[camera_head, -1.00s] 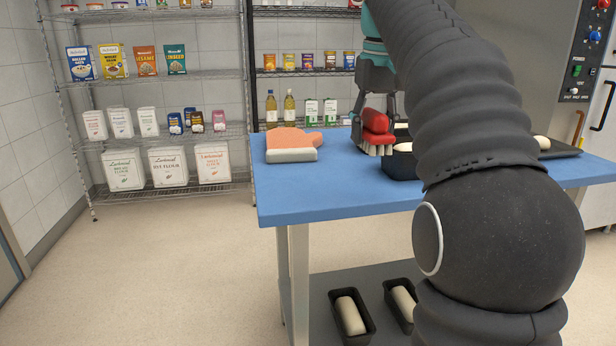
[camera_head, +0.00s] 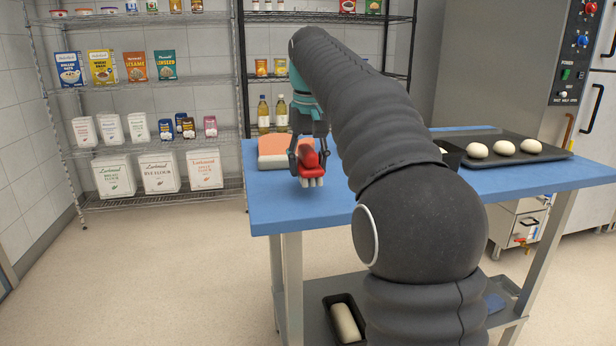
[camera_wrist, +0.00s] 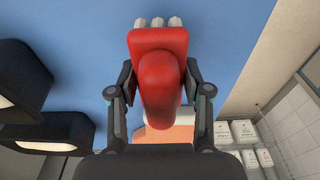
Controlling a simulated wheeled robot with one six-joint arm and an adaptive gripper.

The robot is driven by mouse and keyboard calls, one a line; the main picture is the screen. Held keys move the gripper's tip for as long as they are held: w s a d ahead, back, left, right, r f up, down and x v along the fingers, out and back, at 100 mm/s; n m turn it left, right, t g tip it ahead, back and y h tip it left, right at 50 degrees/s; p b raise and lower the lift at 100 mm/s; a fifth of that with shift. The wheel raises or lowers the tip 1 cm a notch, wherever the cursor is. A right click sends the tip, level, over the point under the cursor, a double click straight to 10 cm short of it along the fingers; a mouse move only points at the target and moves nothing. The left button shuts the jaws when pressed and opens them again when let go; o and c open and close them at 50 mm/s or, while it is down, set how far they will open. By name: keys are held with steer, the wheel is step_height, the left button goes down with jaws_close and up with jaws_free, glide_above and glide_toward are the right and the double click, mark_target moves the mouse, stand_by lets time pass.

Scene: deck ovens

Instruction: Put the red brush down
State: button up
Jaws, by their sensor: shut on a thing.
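The red brush (camera_head: 310,170) has a red handle and pale bristles that point down. My gripper (camera_head: 308,150) is shut on it, above the left part of the blue table (camera_head: 400,186). In the wrist view the red brush (camera_wrist: 160,68) sits between both fingers of my gripper (camera_wrist: 158,92). The bristles are close to the tabletop; I cannot tell whether they touch it.
Dark loaf tins (camera_wrist: 50,130) stand to one side. A black tray (camera_head: 545,150) with dough balls is at the right. The table's front left is clear.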

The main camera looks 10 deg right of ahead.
steer(key=shift+f, duration=1.5)
steer(key=shift+f, duration=0.15)
steer(key=o, duration=1.4)
steer(key=shift+c, duration=0.2)
